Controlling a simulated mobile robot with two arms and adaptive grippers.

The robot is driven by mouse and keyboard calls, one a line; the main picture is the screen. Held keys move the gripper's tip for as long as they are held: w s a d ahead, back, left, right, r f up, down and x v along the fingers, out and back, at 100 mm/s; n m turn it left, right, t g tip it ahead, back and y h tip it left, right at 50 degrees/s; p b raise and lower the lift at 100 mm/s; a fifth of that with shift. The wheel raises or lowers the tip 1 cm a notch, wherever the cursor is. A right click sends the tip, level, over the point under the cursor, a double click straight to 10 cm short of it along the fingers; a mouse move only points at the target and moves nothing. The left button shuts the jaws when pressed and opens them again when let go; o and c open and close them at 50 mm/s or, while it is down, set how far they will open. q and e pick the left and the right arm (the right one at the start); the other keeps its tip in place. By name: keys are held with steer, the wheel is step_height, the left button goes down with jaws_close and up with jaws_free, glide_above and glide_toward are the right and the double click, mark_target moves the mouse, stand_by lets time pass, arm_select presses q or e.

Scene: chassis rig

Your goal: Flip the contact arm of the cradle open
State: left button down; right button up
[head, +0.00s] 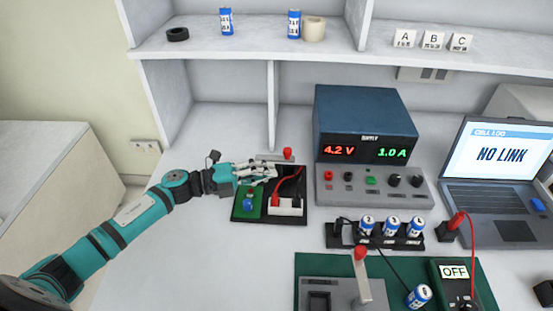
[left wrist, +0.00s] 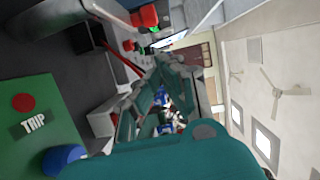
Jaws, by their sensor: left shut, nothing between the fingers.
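A grey cradle (head: 335,288) with a dark slot sits on the green mat at the bottom. A pale arm with a red knob (head: 361,252) rises at its right side and looks raised; its exact angle is hard to judge. My left gripper (head: 272,172) is far from it, up and to the left, shut and empty over a black tray (head: 240,220). Its fingers also show in the left wrist view (left wrist: 175,95). Just behind them lies a grey bar with another red knob (head: 287,153). My right gripper is out of view.
The tray holds a green TRIP panel (left wrist: 35,115) and a white block with a red cable. A blue supply (head: 366,125), a rack of blue cells (head: 390,240), a laptop (head: 495,165) and a meter reading OFF (head: 454,275) stand to the right. Bare bench lies left of the mat.

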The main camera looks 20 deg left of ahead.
arm_select(q)
steer(key=shift+w+d+f, duration=0.1)
steer(key=shift+w+d, duration=0.1)
steer(key=shift+w, duration=0.5)
steer(key=shift+w+d+r, duration=0.1)
steer(key=shift+w+d, duration=0.15)
steer(key=shift+w, duration=0.45)
steer(key=shift+w+d+f, duration=0.1)
steer(key=shift+w+d, duration=0.1)
steer(key=shift+w, duration=0.5)
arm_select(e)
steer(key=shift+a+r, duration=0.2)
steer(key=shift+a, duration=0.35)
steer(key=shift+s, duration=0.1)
arm_select(q)
steer(key=shift+w, duration=0.1)
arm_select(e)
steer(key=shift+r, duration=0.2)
